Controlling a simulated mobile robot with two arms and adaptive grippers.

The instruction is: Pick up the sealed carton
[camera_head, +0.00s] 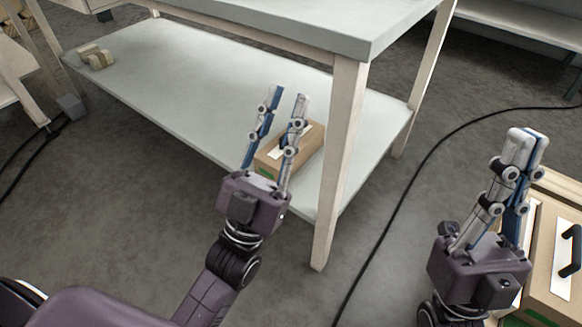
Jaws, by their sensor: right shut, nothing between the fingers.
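A small brown carton (313,141) with a pale strip on top and a green mark on its side sits on the lower shelf (200,85) of the table, near its front right corner. My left gripper (288,96) is open, with its fingers pointing up the picture. The fingers overlap the carton's left part, which they partly hide; I cannot tell whether they touch it. My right gripper (527,135) is shut and empty at the right, away from that carton.
A table leg (340,150) stands just right of the carton. A larger brown box (545,285) with a black handle (571,250) is beside my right gripper. Small beige blocks (95,57) lie at the shelf's far left. A black cable (400,190) crosses the floor.

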